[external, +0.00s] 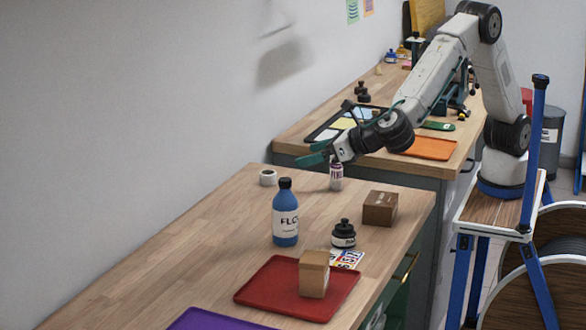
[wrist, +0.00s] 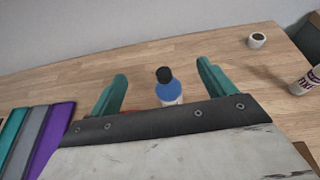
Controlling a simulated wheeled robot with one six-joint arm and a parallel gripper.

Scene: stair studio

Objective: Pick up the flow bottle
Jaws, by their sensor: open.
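The flow bottle (external: 285,222) is blue with a black cap and a white label reading "FLO". It stands upright on the near wooden table in the external view. In the wrist view the bottle (wrist: 168,88) shows between the two green fingertips, farther out, with its lower part hidden by my gripper's body. My gripper (external: 318,155) is open and empty, above the far end of the near table, up and to the right of the bottle. Its fingers (wrist: 163,92) are spread wide in the wrist view and do not touch the bottle.
A white cup (external: 268,178), a small labelled bottle (external: 336,178), a brown box (external: 380,208) and a squat black-capped bottle (external: 343,235) stand around it. A red tray (external: 258,290) with a cardboard box (external: 314,275) lies in front.

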